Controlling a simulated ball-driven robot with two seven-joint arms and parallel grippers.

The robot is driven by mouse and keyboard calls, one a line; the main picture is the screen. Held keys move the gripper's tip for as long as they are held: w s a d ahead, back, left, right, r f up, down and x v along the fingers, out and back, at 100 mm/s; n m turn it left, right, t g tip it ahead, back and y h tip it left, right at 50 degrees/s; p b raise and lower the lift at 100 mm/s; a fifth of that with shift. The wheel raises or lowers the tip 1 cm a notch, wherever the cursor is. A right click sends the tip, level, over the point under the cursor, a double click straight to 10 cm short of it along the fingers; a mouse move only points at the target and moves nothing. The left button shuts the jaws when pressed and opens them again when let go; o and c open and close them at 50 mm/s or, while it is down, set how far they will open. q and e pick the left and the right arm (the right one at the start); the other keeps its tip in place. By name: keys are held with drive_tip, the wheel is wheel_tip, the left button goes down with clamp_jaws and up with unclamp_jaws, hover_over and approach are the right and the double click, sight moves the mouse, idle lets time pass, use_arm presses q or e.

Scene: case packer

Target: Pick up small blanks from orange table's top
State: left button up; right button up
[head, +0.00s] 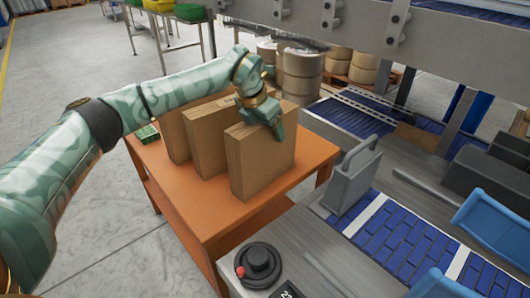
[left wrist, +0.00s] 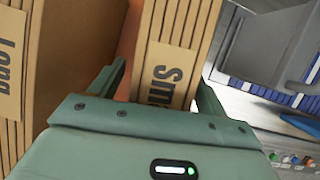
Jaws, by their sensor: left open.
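Upright stacks of flat brown cardboard blanks stand side by side on the orange table (head: 205,215). The nearest stack (head: 262,165) is the small blanks; in the left wrist view its label, partly hidden, begins "Sma" (left wrist: 168,78). A taller stack (head: 207,140) stands behind it, and in the left wrist view a neighbouring stack (left wrist: 60,50) has a label that looks like "Long". My left gripper (head: 272,125) is over the top of the small stack. In the left wrist view its open fingers (left wrist: 165,92) are on either side of the small blanks. My right gripper is not in view.
A machine with blue conveyor belts (head: 405,240) stands right of the table, with a grey upright plate (head: 354,178) near the table's edge. A black knob (head: 259,262) sits on the machine's front corner. A small green item (head: 147,133) lies at the table's back left.

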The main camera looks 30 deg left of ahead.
use_arm(q)
drive_tip(key=shift+f, duration=0.25)
idle(0.5)
clamp_jaws()
